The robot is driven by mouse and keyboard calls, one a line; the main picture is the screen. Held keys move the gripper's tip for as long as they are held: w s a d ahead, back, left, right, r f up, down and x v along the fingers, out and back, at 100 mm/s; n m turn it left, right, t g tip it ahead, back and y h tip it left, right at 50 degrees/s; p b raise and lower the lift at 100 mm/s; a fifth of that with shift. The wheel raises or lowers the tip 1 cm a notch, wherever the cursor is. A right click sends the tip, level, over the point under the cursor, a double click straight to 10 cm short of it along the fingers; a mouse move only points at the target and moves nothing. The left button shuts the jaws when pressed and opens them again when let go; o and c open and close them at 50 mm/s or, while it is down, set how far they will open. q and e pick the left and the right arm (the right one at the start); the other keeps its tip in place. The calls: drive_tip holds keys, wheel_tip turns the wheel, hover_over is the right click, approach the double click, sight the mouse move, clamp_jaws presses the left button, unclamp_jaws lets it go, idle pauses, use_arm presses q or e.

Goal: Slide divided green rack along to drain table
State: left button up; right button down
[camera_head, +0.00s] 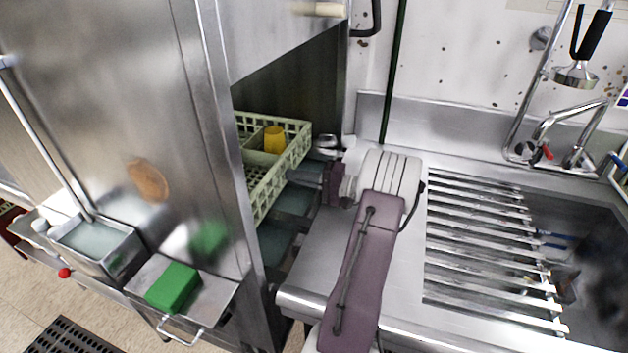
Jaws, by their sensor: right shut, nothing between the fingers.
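The divided green rack (297,146) is pale green with an open grid wall and shows partly inside the steel dish machine at centre. A yellow cup (274,139) stands in one of its compartments. The rack's left part is hidden behind the machine's front panel. The steel drain table (312,262) lies to the right of the machine opening. My right arm reaches over it from the bottom. My right gripper (328,148) is shut and empty, close to the rack's right end; I cannot tell if it touches. My left gripper is out of view.
A slatted grate (480,250) and a sink (590,270) with a tap (560,135) lie to the right. A green sponge (173,288) sits on a small shelf at lower left, near a tray of liquid (95,240). The machine's front panel (120,130) blocks the left.

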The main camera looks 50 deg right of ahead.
drive_tip(key=shift+w+a, duration=0.25)
drive_tip(key=shift+w, duration=0.35)
